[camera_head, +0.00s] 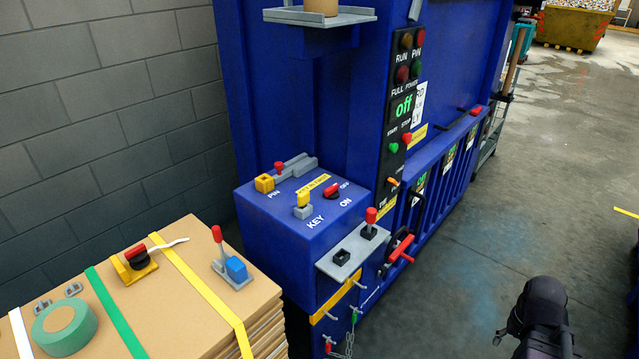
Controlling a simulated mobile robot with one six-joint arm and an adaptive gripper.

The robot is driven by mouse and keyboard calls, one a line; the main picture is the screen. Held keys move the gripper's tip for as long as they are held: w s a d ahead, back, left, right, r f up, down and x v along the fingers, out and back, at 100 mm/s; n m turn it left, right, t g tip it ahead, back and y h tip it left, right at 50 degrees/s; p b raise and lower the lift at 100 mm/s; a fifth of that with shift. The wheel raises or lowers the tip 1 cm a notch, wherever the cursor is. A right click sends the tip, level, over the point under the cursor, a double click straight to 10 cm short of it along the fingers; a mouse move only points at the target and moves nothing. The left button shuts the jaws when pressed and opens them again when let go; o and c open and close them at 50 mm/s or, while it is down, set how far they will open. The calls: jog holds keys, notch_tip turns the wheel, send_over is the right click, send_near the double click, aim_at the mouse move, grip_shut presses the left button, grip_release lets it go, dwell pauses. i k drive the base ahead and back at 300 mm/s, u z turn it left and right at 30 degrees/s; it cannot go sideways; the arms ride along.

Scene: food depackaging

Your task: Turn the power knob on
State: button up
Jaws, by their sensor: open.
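The power knob (332,191), with a red handle on a black round base, sits on top of the blue control box (290,235). The handle seems to lie toward OFF. A panel display (403,106) reads "off" in green. My gripper (537,312), dark, is at the lower right above the floor, far from the knob and touching nothing visible. It is open; its fingertips are hard to make out.
A yellow key piece (303,204) and a red-tipped lever (279,169) stand near the knob. A red-knobbed joystick (370,222) is on a front ledge. A cardboard stack (180,315) with tape and switches is at the left. The floor (480,230) at right is clear.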

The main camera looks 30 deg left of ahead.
aim_at(331, 193)
jog(key=u, duration=0.5)
jog(key=i, duration=0.85)
jog(key=u, duration=0.35)
